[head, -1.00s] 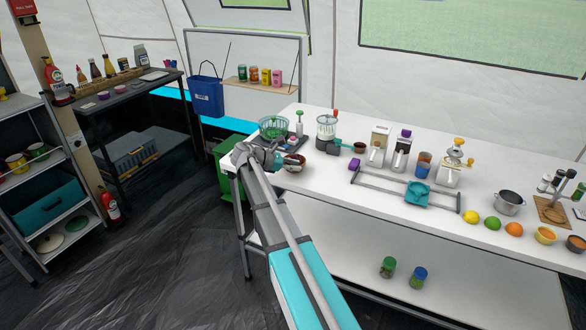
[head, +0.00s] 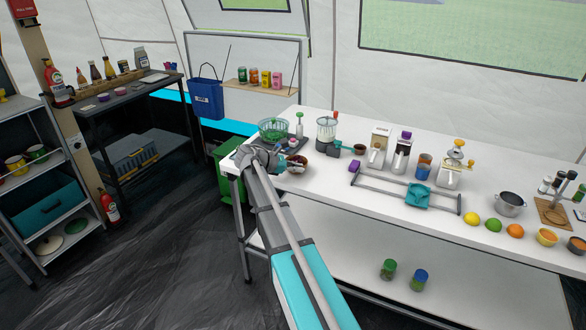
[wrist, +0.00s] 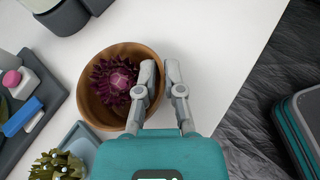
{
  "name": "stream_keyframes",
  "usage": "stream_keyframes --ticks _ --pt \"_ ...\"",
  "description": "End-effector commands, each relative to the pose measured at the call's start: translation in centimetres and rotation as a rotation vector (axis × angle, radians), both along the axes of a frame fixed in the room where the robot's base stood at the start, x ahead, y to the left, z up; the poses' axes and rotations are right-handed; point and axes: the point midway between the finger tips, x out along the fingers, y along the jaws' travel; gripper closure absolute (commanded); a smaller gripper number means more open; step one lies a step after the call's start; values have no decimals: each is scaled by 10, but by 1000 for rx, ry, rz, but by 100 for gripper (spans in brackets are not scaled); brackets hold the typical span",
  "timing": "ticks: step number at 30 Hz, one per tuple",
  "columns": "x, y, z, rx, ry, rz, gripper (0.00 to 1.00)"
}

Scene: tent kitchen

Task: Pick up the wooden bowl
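The wooden bowl (wrist: 90,104) is round and brown, with a dark purple spiky plant-like thing (wrist: 115,80) inside it. In the head view the bowl (head: 298,166) is near the left end of the white table, just right of my gripper (head: 284,162). In the wrist view my gripper (wrist: 160,75) straddles the bowl's right rim, one finger inside and one outside. The fingers are close together, with the rim pinched between them. The part of the rim behind the fingers is hidden. I cannot tell whether the bowl is clear of the table.
A dark tray (wrist: 38,112) with small items lies left of the bowl. A blender (head: 327,132) stands behind. A green spiky thing (wrist: 57,165) in a blue-grey dish is close by at lower left. The white table (head: 330,178) is bare right of the bowl.

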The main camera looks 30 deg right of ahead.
Motion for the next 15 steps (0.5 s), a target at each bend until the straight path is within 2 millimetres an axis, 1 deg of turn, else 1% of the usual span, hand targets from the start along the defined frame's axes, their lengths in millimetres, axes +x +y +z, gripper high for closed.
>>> stream_keyframes --ticks 15 --pt "0 0 3 -1 0 0 100"
